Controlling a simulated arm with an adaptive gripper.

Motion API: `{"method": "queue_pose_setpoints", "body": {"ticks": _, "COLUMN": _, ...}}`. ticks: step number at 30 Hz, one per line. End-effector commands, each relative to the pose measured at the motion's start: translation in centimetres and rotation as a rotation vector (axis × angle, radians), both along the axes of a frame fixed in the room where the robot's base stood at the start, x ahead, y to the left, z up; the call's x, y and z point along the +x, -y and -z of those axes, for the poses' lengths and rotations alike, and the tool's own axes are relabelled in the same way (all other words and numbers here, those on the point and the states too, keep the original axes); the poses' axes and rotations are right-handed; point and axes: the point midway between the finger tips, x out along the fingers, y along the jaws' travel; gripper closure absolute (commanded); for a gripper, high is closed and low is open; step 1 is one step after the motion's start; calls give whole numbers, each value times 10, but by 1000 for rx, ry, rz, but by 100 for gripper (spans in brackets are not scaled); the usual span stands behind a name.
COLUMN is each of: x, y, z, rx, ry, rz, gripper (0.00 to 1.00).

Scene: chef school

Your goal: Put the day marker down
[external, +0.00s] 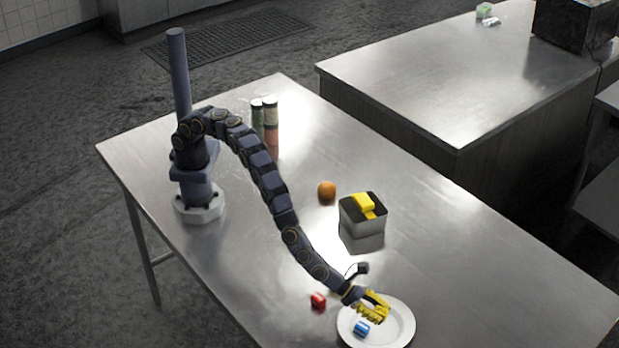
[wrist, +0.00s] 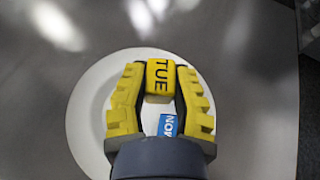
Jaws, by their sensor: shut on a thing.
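My gripper (external: 376,304) (wrist: 160,88) has yellow ridged fingers and is over the white plate (external: 403,326) (wrist: 83,112). It is shut on a yellow day marker lettered TUE (wrist: 158,75), held between the fingertips in the wrist view. In the external view this marker blends with the yellow fingers. A blue marker (external: 361,328) is on the plate; it also shows in the wrist view (wrist: 167,126), between the fingers and close to the palm, its letters partly hidden. I cannot tell whether the yellow marker touches the plate.
Tall shakers (external: 270,125) stand farther back. The table right of the plate is clear.

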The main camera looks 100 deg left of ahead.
Motion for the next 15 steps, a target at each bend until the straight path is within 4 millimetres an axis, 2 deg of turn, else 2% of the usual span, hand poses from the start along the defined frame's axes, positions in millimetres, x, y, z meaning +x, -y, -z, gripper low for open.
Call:
{"method": "queue_pose_setpoints", "body": {"ticks": 3, "x": 0, "y": 1, "z": 19, "rx": -2, "ry": -2, "rz": 0, "gripper": 100}}
{"method": "queue_pose_setpoints", "body": {"ticks": 6, "x": -1, "y": 1, "z": 28, "rx": -2, "ry": 0, "rz": 1, "gripper": 100}}
{"method": "queue_pose_setpoints", "body": {"ticks": 15, "x": 0, "y": 0, "z": 29, "rx": -2, "ry": 2, "rz": 0, "gripper": 100}}
